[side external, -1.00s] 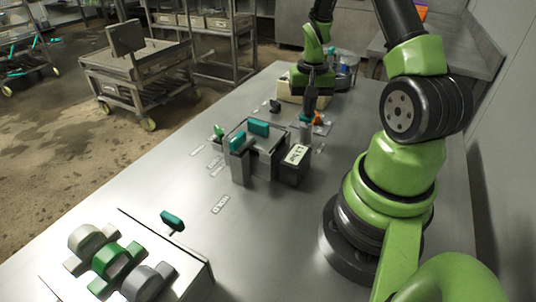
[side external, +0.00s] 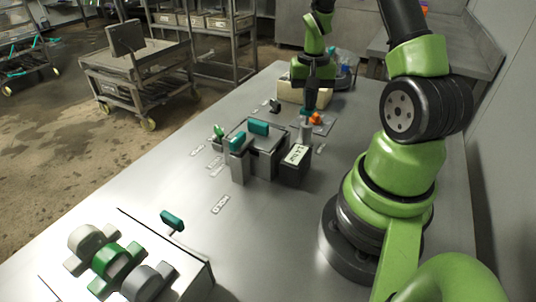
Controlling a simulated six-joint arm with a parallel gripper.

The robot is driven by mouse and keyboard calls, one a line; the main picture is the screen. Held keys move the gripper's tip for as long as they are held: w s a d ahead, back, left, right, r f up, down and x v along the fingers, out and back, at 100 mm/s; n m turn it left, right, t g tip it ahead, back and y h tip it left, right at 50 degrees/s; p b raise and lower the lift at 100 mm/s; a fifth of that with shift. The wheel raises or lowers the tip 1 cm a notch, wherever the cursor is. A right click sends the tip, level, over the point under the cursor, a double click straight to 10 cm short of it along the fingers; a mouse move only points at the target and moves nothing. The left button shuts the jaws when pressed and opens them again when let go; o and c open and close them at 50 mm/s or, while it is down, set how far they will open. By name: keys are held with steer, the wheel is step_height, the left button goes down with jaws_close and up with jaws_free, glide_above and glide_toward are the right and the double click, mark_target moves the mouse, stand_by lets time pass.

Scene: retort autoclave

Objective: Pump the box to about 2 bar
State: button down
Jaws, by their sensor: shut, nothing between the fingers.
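The metal box (side external: 265,163) stands mid-bench with teal clamp handles (side external: 258,127) on top. A dark block with a white lettered label (side external: 297,154) is at its right side. Behind them stands a short grey post (side external: 304,133) with a teal top, and an orange part (side external: 316,118) beside it. Which of these is the pump is not clear. My gripper (side external: 308,108) points down, shut and empty, just over or behind the post's top. I cannot tell whether it touches it. The pressure reading is not visible.
A cream bin (side external: 290,91) and clear containers (side external: 344,72) stand at the bench's far end. A small green-handled valve (side external: 218,131) is left of the box. A panel with large grey and green handles (side external: 112,258) fills the near left. The middle foreground is clear.

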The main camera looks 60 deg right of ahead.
steer(key=shift+f, duration=1.2)
stand_by(0.5)
steer(key=shift+r, duration=1.2)
steer(key=shift+f, duration=0.3)
steer(key=shift+r, duration=0.3)
stand_by(0.7)
steer(key=shift+r, duration=3.05)
